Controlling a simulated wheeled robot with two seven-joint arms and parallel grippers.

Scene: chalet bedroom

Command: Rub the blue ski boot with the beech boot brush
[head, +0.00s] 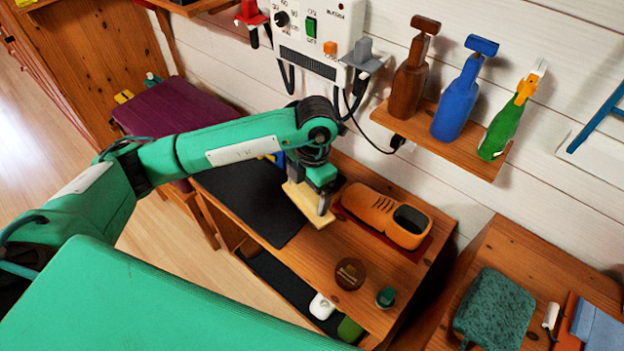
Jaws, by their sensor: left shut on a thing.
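My left gripper (321,190) comes in from the left and points down over the wooden bench. It is shut on a pale wooden block, which looks like the beech boot brush (301,203). The brush is over the bench top near the edge of a dark mat; I cannot tell if it touches. An orange shoe or boot (385,214) lies on a red mat just right of the gripper. A small blue patch (278,158) with yellow shows behind my arm; the arm hides most of it, so I cannot tell whether it is the blue ski boot. My right gripper is out of view.
A round brown tin (350,273) and a small green jar (385,297) stand at the bench's front. The dark mat (252,196) is bare where visible. A wall shelf (448,145) holds brown, blue and green bottles. A green sponge-like pad (494,310) lies at right.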

